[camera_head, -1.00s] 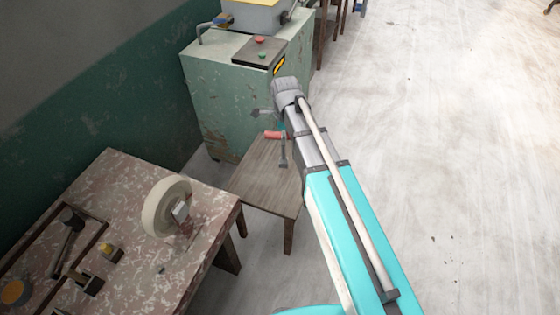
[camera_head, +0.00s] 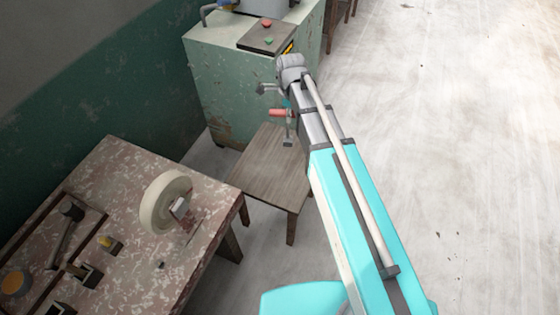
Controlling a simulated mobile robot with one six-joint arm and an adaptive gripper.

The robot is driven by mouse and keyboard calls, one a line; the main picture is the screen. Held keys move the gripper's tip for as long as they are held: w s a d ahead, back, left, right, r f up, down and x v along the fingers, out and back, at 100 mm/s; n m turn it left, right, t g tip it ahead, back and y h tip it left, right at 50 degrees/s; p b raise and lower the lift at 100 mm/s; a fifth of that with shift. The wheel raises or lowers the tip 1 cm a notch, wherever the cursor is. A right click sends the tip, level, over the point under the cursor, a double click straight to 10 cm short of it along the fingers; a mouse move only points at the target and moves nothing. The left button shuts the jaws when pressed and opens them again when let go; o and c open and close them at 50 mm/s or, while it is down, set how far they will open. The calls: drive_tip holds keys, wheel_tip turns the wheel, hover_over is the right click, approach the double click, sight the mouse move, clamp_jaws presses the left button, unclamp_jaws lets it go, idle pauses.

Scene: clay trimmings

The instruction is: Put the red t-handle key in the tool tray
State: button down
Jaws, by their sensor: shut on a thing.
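The red t-handle key (camera_head: 280,113) is up in the air at the end of my arm, in front of the green machine cabinet and above the far part of the small wooden table. Its red grip lies roughly level, and a grey part hangs below it. My gripper (camera_head: 289,111) is shut on the key; my arm's end hides much of the jaws. The tool tray (camera_head: 92,207), a dark wooden frame, lies on the worn workbench at lower left, with a hammer and other tools in it. It is well apart from my gripper, and the picture edge cuts it off.
A pale round wheel (camera_head: 165,203) stands on the workbench (camera_head: 125,170) to the right of the tray. The small wooden table (camera_head: 268,175) is below my gripper. The green cabinet (camera_head: 235,75) with red and green buttons stands behind. The floor to the right is clear.

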drive_tip(key=shift+d+f, duration=0.1)
drive_tip(key=s+d+f+m+b, duration=0.1)
drive_tip(key=s+f+b, duration=0.1)
drive_tip(key=f+b, duration=0.6)
drive_tip(key=s+d+f+m+b, duration=0.1)
drive_tip(key=s+f+m+b, duration=0.1)
drive_tip(key=f+b, duration=0.7)
drive_tip(key=shift+s+d+f+m+b, duration=0.15)
drive_tip(key=shift+s+f+m+b, duration=0.1)
drive_tip(key=shift+f+m+b, duration=0.1)
drive_tip(key=shift+w, duration=0.1)
drive_tip(key=w+a+f+b, duration=0.4)
drive_tip(key=w+f+b, duration=0.4)
drive_tip(key=w, duration=0.4)
drive_tip(key=shift+a+f+b, duration=0.15)
drive_tip(key=shift+f+b, duration=0.25)
drive_tip(key=shift+b, duration=0.1)
drive_tip(key=shift+w, duration=0.15)
